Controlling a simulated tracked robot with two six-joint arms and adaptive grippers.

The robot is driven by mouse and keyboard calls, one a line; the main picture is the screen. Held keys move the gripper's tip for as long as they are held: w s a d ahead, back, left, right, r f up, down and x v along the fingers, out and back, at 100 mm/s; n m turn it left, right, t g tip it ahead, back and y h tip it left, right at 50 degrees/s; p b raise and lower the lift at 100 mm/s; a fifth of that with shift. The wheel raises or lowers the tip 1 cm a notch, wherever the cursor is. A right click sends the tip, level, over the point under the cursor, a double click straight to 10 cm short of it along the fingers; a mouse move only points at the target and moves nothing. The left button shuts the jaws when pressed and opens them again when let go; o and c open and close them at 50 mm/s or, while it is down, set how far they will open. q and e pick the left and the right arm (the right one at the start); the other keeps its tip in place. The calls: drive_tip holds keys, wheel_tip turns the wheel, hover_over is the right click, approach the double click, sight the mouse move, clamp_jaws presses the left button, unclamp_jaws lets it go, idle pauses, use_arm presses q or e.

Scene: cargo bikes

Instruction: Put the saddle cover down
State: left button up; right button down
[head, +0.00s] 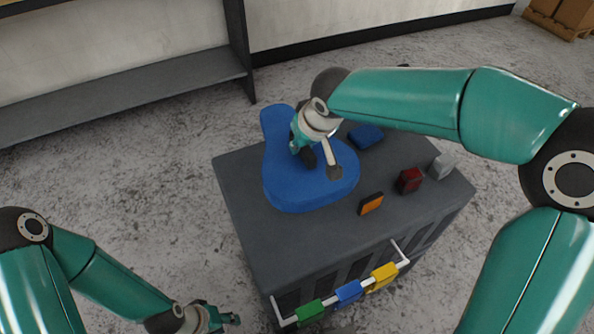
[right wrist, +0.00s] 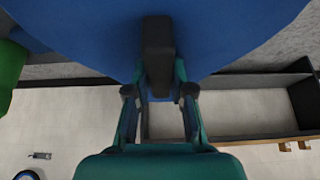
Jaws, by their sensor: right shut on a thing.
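The blue saddle cover (head: 290,192) is wide at the near end and narrow at the far end. It shows over the left part of a dark grey cabinet top (head: 245,230), its narrow end past the far edge. I cannot tell whether it touches the top. My right gripper (head: 305,156) is shut on the saddle cover near its middle. In the right wrist view, the cover (right wrist: 80,38) fills the upper part and the gripper (right wrist: 158,60) meets it. My left gripper (head: 232,319) is empty, low in front of the cabinet; its opening is unclear.
On the cabinet's right side lie a blue block (head: 366,136), an orange reflector (head: 371,204), a red light (head: 409,180) and a pale grey block (head: 441,167). A front rail carries green (head: 310,312), blue (head: 349,292) and yellow (head: 384,276) tags. Grey shelving (head: 130,92) stands behind.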

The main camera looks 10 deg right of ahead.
sight(311, 156)
drive_tip(key=shift+f+b, duration=0.95)
drive_tip(key=shift+f, duration=2.75)
drive_tip(key=shift+f, duration=0.2)
drive_tip(key=c, duration=1)
unclamp_jaws()
drive_tip(key=shift+r, duration=0.1)
drive_tip(key=shift+r, duration=0.25)
drive_tip(key=p+v, duration=0.2)
drive_tip(key=v, duration=0.9)
drive_tip(key=shift+s+r, duration=0.3)
